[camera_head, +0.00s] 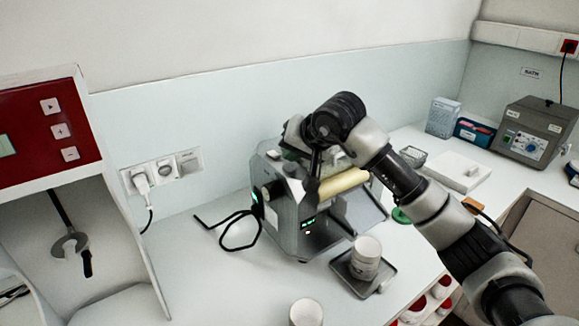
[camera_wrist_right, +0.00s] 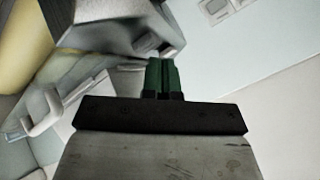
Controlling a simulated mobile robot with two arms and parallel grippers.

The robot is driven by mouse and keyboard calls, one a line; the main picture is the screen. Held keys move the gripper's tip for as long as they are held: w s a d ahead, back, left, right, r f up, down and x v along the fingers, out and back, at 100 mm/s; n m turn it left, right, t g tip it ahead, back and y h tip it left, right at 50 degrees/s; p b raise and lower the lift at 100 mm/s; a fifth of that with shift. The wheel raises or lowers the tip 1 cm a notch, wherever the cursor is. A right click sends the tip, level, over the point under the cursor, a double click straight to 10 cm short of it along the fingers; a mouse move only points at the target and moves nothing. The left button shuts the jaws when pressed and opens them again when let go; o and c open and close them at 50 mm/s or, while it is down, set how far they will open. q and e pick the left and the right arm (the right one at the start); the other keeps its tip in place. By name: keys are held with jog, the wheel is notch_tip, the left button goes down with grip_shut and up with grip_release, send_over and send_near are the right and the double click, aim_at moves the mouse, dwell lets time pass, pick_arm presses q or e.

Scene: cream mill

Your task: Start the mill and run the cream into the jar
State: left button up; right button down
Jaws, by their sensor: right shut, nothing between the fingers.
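The mill (camera_head: 290,225) stands on the white bench, grey metal with a lit green display on its front and a green light on its left side. Pale yellow cream (camera_head: 343,187) coats its roller. A white jar (camera_head: 366,252) stands upright on a dark square plate (camera_head: 346,270) in front of the mill. My right arm reaches over the mill from the right. My right gripper (camera_head: 312,188) points down at the mill's upper front, partly dark against it. In the wrist view its green fingertips (camera_wrist_right: 162,75) are together and empty, close to a grey mill part (camera_wrist_right: 120,25). My left gripper is out of view.
A second white container (camera_head: 306,313) stands at the front edge. A black cable (camera_head: 240,230) lies left of the mill beside wall sockets (camera_head: 162,170). A red-fronted machine (camera_head: 50,125) is at the left. A grey bath (camera_head: 535,130) and boxes (camera_head: 443,116) stand at the back right.

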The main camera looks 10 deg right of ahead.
aim_at(292, 165)
jog(key=shift+f+b, duration=0.4)
dwell(0.5)
jog(key=shift+r, duration=0.1)
jog(key=shift+r+p, duration=0.3)
jog(key=shift+r, duration=0.4)
jog(key=shift+r+p, duration=1.35)
jog(key=shift+r, duration=1.2)
